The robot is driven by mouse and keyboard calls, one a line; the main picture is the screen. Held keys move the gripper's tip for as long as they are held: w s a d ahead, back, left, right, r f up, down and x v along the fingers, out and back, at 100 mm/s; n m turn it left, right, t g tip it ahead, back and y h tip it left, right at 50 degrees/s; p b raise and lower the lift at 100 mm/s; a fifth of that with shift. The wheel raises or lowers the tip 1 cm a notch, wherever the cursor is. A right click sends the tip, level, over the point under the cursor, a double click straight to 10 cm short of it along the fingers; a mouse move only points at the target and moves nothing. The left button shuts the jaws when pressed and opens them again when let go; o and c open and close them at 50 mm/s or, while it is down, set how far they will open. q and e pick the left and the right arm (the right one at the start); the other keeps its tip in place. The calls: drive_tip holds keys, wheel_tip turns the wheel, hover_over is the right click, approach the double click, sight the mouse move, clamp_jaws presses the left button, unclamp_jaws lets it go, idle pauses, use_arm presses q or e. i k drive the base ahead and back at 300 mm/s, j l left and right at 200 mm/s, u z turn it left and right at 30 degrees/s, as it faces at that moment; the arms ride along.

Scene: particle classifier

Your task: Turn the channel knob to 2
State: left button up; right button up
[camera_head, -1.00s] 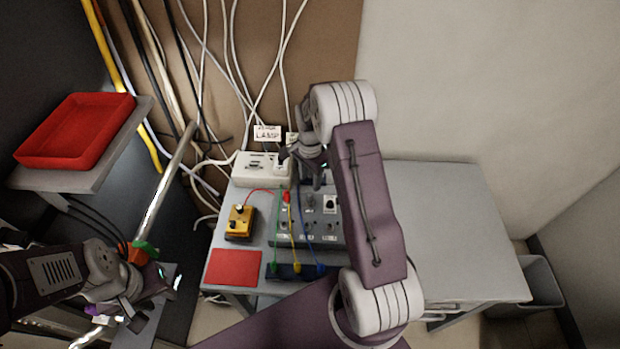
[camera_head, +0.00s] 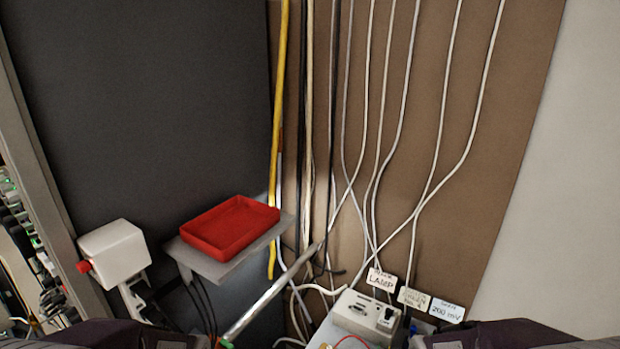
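The grey panel with several knobs is almost wholly below the picture, so I cannot make out the channel knob or its setting. A white box (camera_head: 356,323) stands at the bottom, cut off by the lower edge, with a dark switch or knob (camera_head: 388,318) on its right side. Neither gripper is in view. Only purple links of my arms show along the bottom edge, left and right.
A red tray (camera_head: 228,228) sits on a grey shelf (camera_head: 225,265). A white device (camera_head: 113,252) with a red knob stands at left. Cables hang down the brown board (camera_head: 420,130). Label cards, one reading LAMP (camera_head: 381,281) and one 200 mV (camera_head: 447,308), stand behind the white box.

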sight(72, 311)
drive_tip(key=k+j+u, duration=0.1)
drive_tip(key=u, duration=0.4)
drive_tip(key=j+u, duration=0.2)
drive_tip(key=u, duration=0.25)
drive_tip(key=j+u, duration=0.2)
drive_tip(key=u, duration=0.3)
drive_tip(key=i+j+u, duration=0.7)
drive_tip(key=i+j, duration=0.15)
drive_tip(key=i, duration=0.1)
